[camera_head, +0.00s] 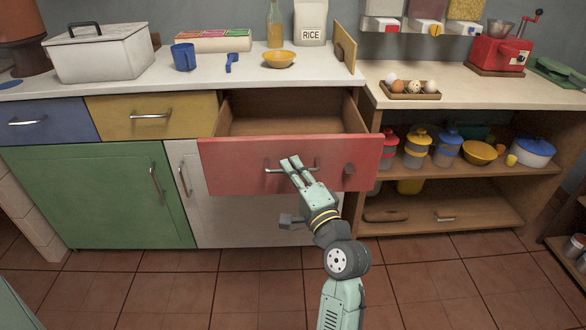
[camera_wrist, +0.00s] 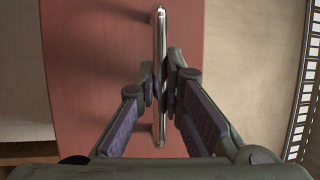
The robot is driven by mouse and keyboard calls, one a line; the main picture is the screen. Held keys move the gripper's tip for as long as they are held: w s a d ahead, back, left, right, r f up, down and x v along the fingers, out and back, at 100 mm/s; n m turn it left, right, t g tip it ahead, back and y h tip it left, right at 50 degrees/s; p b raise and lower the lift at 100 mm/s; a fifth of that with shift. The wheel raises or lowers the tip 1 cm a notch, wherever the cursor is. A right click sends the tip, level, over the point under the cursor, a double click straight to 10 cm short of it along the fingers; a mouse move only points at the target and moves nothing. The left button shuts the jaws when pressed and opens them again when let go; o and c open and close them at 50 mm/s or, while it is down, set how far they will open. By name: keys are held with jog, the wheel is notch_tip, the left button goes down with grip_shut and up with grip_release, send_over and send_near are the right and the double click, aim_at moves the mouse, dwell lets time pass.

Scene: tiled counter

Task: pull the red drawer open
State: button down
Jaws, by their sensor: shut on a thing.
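The red drawer (camera_head: 232,160) is pulled out from under the counter, and its empty-looking wooden inside (camera_head: 290,118) shows from above. Its metal bar handle (camera_head: 311,169) is on the front panel. My gripper (camera_head: 291,163) is at the handle, reaching from the front. In the wrist view, the two fingers (camera_wrist: 162,88) close around the handle bar (camera_wrist: 160,35), one on each side, against the red front (camera_wrist: 95,85). The part of the bar between the fingers is partly hidden.
A yellow drawer (camera_head: 180,103) and a blue drawer (camera_head: 70,121) are shut at the left. A white cabinet door (camera_head: 240,220) is below the red drawer. Open shelves (camera_head: 490,185) with jars stand at the right. The tiled floor (camera_head: 260,290) in front is clear.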

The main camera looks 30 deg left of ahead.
jog(key=c, duration=1.7)
grip_release()
jog(key=v, duration=1.2)
